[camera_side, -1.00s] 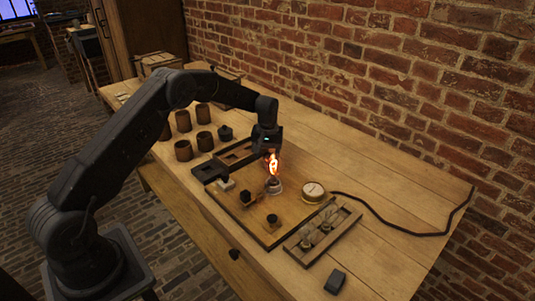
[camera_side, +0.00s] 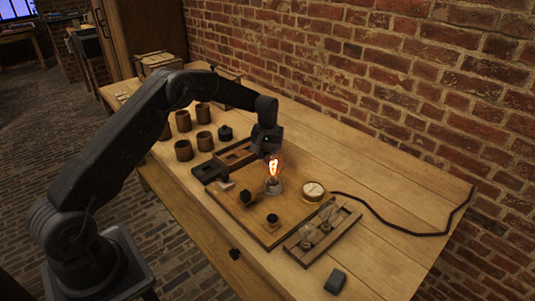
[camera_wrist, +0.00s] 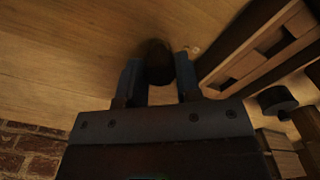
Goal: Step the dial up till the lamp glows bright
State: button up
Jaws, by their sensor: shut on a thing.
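The lamp (camera_side: 273,170) is a clear bulb upright on the wooden board (camera_side: 240,218), its filament glowing orange-yellow. My gripper (camera_side: 267,150) is low behind the lamp in the side view, with its fingertips largely hidden there. In the wrist view my gripper (camera_wrist: 160,75) has its two fingers on either side of a dark round knob (camera_wrist: 158,60), which looks like the dial, and is shut on it. A small pale mark (camera_wrist: 195,49) shows on the wood beside the knob. The dial is hidden in the side view.
Slotted dark trays (camera_side: 236,154) and several brown jars (camera_side: 184,150) are left. The table's right side is mostly clear.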

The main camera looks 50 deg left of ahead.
jog(key=shift+m, duration=2.4)
jog(key=shift+r, duration=0.1)
jog(key=o, duration=0.9)
notch_tip(320, 180, up, 14)
jog(key=shift+f, duration=0.1)
